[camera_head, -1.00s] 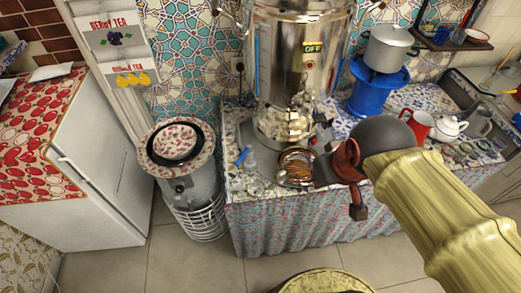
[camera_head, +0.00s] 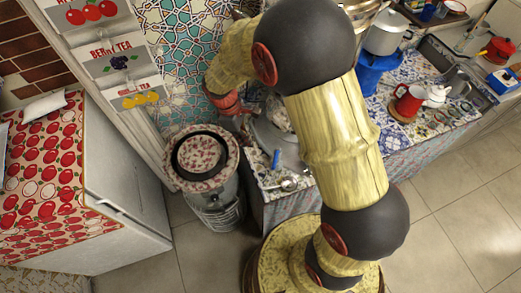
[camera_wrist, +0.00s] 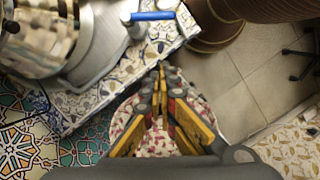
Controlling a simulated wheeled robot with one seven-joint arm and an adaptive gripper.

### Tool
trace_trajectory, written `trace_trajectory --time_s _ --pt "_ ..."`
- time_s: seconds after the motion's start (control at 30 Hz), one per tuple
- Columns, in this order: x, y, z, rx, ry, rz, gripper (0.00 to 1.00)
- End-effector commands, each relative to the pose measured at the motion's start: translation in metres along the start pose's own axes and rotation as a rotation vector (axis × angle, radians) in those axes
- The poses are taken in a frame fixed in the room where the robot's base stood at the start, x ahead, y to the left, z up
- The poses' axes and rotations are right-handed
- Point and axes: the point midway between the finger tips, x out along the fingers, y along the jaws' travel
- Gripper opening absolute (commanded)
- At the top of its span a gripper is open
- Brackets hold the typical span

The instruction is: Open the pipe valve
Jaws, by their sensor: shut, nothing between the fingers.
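The pipe valve shows as a blue lever (camera_wrist: 152,16) on grey metal fittings at the top of the wrist view. In the head view the blue lever (camera_head: 276,159) stands near the counter's left front corner, beside the samovar's base. My gripper (camera_wrist: 162,72) is shut and empty, with its yellow-sided fingers meeting at the tips. Its tips are below the lever in the wrist view and apart from it. In the head view my arm hides most of the samovar, and I cannot make out the fingers.
A grey drum with a floral-patterned top (camera_head: 228,146) stands left of the counter, under the gripper in the wrist view. A white cabinet with a cherry-print cover (camera_head: 45,165) is at the left.

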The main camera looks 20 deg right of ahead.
Motion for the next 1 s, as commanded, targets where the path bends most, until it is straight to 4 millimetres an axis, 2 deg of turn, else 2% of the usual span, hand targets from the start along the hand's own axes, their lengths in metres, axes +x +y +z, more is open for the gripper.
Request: trace_trajectory --time_s 0.17,0.6,0.8,1.0 --pt "0.021 -0.001 0.0 -0.002 -0.003 -0.003 0.0" --pt "0.105 -0.001 0.0 0.0 -0.003 -0.003 0.0" --pt "0.106 0.0 0.029 0.003 -0.001 -0.002 0.0" --pt "0.108 0.0 0.038 0.001 0.0 0.0 0.0"
